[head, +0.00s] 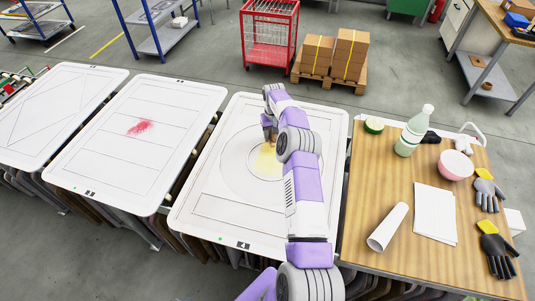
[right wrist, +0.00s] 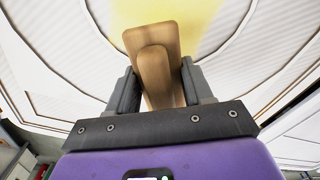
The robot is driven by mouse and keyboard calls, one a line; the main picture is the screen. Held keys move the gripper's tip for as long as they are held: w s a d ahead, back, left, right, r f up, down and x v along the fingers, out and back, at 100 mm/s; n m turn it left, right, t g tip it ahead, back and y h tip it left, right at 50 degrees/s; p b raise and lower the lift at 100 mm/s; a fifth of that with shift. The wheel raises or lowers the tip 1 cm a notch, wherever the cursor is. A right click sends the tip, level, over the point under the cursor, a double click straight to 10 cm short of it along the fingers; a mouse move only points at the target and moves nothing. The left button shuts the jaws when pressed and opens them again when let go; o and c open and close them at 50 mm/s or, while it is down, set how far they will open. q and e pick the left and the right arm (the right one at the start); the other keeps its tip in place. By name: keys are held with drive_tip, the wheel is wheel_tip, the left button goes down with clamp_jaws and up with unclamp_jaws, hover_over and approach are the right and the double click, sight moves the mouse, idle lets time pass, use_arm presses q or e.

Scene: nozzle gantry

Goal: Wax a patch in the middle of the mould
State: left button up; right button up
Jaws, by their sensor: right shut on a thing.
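The mould (head: 222,195) is a white panel with rounded corners and thin circle lines, in the middle of the head view. A pale yellow patch (head: 266,161) lies inside its inner circle and also shows at the top of the right wrist view (right wrist: 205,14). My right gripper (right wrist: 160,88) is shut on a brown, wood-coloured block with a handle (right wrist: 152,48), its wide end against or just over the yellow patch; I cannot tell if they touch. In the head view my right arm hides part of the mould and most of the block. My left gripper is not seen.
Two more white panels lie to the left, one with a red smear (head: 140,127). A wooden table (head: 385,165) at right holds a bottle (head: 412,133), a pink bowl (head: 456,165), a paper roll (head: 387,227), paper sheets (head: 434,212) and gloves (head: 496,250).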

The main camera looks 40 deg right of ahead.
drive_tip(key=shift+w+r+p, duration=0.1)
drive_tip(key=shift+r+p, duration=1.2)
drive_tip(key=shift+r, duration=1.2)
drive_tip(key=shift+a, duration=0.1)
